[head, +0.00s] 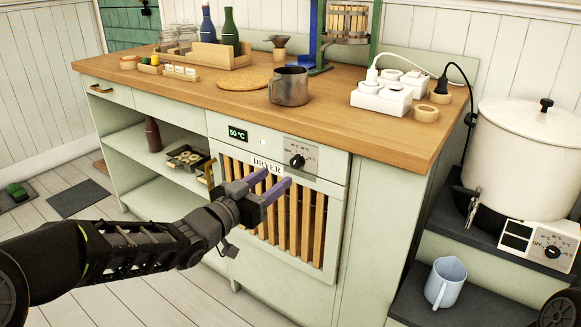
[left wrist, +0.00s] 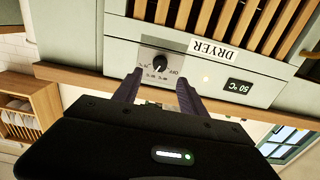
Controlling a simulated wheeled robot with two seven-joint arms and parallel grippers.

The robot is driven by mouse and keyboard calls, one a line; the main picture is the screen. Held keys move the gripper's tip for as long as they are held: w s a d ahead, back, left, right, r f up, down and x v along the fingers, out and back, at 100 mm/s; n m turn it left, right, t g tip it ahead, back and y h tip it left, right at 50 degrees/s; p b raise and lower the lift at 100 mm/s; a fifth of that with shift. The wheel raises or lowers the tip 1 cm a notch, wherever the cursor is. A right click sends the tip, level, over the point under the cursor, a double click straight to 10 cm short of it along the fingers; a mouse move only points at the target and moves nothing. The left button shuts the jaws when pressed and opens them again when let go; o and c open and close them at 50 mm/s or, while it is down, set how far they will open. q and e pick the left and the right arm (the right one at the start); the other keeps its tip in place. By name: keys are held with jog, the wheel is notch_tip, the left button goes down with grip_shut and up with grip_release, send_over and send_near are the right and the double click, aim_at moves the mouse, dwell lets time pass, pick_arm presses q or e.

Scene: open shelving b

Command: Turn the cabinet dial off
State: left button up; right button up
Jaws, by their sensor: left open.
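The cabinet dial (head: 297,161) is a black knob on a light plate with markings, at the right of the dryer's front panel below the counter edge. In the left wrist view the dial (left wrist: 160,63) appears upside down, ahead of my left gripper (left wrist: 157,84) and between the lines of its two fingers. My left gripper (head: 275,182) is open and empty, in front of the dryer's slatted door and apart from the dial. The dryer panel carries a "DRYER" label (head: 267,165) and a display (head: 238,133) reading 50 °C. My right gripper is not in view.
The wooden counter (head: 230,101) overhangs the panel and holds a metal mug (head: 289,87), bottles and a power strip (head: 382,97). A white pot (head: 526,150) on a heater with another dial (head: 551,251) stands at right. Open shelves lie at left.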

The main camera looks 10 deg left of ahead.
aim_at(294, 164)
pick_arm(q)
jog(key=b+x, duration=0.1)
jog(key=x, duration=0.6)
jog(key=shift+w, duration=0.2)
jog(key=shift+c, duration=0.4)
grip_shut()
